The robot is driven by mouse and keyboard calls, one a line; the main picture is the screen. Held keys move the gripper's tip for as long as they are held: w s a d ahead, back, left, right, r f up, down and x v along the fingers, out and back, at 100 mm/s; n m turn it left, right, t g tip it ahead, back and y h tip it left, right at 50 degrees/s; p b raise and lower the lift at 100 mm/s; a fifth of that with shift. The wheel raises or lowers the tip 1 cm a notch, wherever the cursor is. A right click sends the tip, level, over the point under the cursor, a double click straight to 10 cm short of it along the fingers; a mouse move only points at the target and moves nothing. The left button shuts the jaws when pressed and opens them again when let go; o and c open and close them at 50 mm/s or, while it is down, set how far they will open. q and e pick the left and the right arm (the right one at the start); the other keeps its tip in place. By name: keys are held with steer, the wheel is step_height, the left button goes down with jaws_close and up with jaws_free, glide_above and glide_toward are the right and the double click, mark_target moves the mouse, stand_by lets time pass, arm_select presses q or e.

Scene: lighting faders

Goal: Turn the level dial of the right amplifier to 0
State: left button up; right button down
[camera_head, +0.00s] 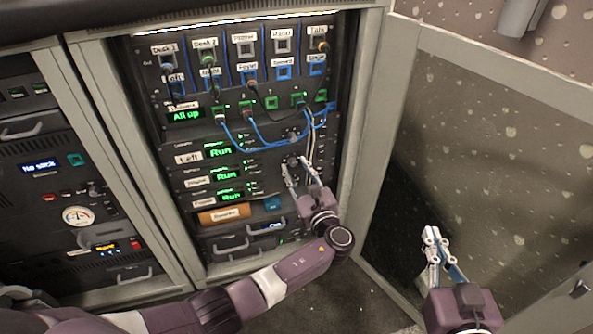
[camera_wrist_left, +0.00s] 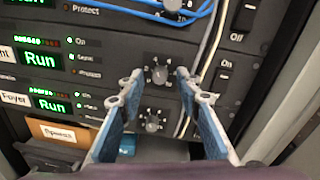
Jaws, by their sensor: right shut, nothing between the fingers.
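The right amplifier is the middle of three similar units in the rack; its white label (camera_head: 197,181) and green Run display (camera_head: 226,174) show in the head view. My left gripper (camera_head: 296,169) is open in front of the panel. In the left wrist view its fingertips (camera_wrist_left: 160,82) stand on either side of the dial, with gaps visible; contact cannot be told. My right gripper (camera_head: 434,238) is shut and empty, away from the rack.
The foyer amplifier's dial (camera_wrist_left: 155,122) sits just below, between my lower fingers in the picture. An open glass door (camera_head: 455,150) stands right of the rack.

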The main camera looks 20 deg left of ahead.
arm_select(q)
jaws_close()
stand_by(0.3)
